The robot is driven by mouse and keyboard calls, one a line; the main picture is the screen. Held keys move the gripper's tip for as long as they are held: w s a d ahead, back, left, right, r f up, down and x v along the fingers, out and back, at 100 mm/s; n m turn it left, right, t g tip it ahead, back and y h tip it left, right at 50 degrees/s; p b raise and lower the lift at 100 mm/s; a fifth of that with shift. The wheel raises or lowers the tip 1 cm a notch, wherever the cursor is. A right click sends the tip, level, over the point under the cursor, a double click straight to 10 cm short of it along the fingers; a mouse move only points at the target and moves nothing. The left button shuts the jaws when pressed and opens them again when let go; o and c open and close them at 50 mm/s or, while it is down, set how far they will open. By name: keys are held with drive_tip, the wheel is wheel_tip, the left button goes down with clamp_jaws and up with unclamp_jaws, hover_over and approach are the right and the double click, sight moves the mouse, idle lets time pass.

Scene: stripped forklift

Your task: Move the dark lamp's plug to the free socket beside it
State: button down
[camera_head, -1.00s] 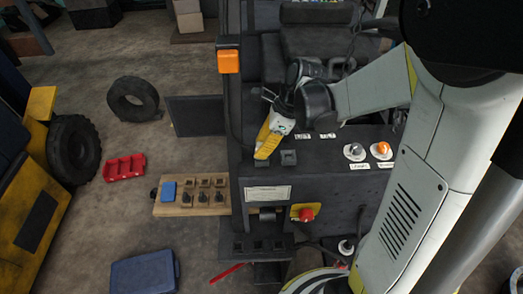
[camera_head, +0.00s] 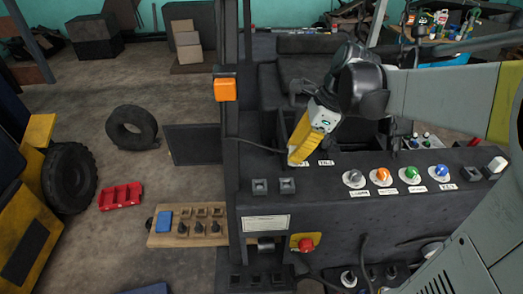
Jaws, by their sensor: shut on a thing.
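My gripper (camera_head: 294,160) is yellow and white, shut, and tilted down over the forklift's dark top panel. A thin black cable runs from the post on the left to its fingertips. The plug there is hidden by the fingers. I cannot tell for sure which lamp is the dark one; a grey round lamp (camera_head: 354,179) on the panel looks unlit.
Orange (camera_head: 381,177), green (camera_head: 411,174) and blue (camera_head: 441,171) knobs or lamps line the panel to the right. An orange beacon (camera_head: 227,89) is on the post. A red button (camera_head: 306,244) is on the front face. The panel between sockets and grey lamp is clear.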

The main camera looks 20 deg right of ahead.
sight(289, 165)
drive_tip(key=shift+s+d+r+p, duration=0.1)
drive_tip(key=shift+d+r+p, duration=0.5)
drive_tip(key=shift+d+p, duration=0.15)
drive_tip(key=w+a+f+p, duration=0.1)
drive_tip(key=a+f+p, duration=0.1)
drive_tip(key=shift+w+n+p, duration=0.2)
drive_tip(key=shift+n+p, duration=0.1)
drive_tip(key=shift+a+f, duration=0.15)
drive_tip(key=shift+f, duration=0.15)
drive_tip(key=shift+s+f+b, duration=0.1)
drive_tip(key=shift+f+b, duration=0.25)
drive_tip(key=shift+b, duration=0.05)
drive_tip(key=shift+f+b, duration=1.25)
drive_tip(key=shift+f, duration=0.65)
drive_tip(key=shift+f+b, duration=0.5)
drive_tip(key=shift+b, duration=0.1)
drive_tip(key=shift+f+b, duration=0.3)
drive_tip(key=shift+f+b, duration=0.7)
drive_tip(key=shift+f, duration=0.1)
